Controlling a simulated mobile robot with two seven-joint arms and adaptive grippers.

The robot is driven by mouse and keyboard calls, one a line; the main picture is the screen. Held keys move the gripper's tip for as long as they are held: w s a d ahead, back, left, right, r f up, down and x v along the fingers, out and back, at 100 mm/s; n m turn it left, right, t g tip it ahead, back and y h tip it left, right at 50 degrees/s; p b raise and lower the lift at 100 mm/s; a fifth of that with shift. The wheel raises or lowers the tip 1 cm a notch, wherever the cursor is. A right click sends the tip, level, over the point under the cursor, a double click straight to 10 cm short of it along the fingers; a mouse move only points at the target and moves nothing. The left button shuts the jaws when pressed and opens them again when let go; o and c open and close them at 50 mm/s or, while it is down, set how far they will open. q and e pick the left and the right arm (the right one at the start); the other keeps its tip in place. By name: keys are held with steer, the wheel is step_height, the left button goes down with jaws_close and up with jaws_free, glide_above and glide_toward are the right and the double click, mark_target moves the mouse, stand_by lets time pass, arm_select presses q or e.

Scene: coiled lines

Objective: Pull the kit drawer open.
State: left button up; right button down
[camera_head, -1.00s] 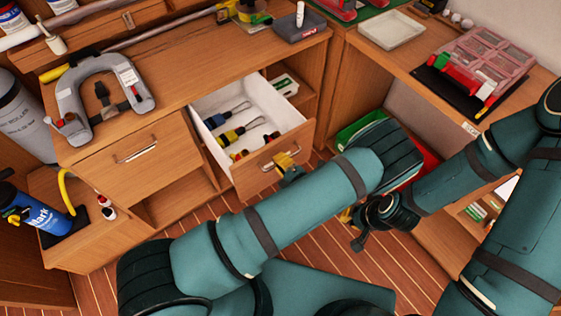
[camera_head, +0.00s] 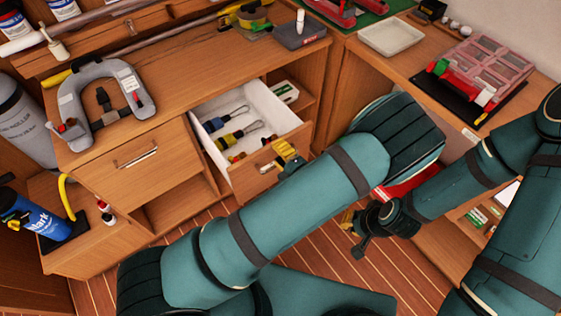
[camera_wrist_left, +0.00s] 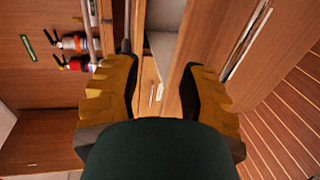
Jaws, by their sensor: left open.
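A wooden drawer with a white inside stands pulled out of the cabinet, its front (camera_head: 246,180) clear of the frame. Tools with blue, yellow and red handles (camera_head: 237,133) lie in it. My left gripper (camera_head: 287,155) is at the upper edge of the drawer front, near its right part, and partly covers the front. In the left wrist view its two yellow fingers (camera_wrist_left: 160,75) are spread, with the wooden front (camera_wrist_left: 222,35) and pale drawer inside (camera_wrist_left: 165,48) ahead. Contact cannot be told. My right gripper (camera_head: 356,230) hangs low over the floor, away from the drawer; its fingers are unclear.
A shut drawer (camera_head: 130,172) with a metal handle is to the left, above an open shelf. The right bench holds a white tray (camera_head: 391,37) and a pink organiser (camera_head: 495,62).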

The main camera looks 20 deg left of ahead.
arm_select(q)
steer(key=shift+r, duration=0.9)
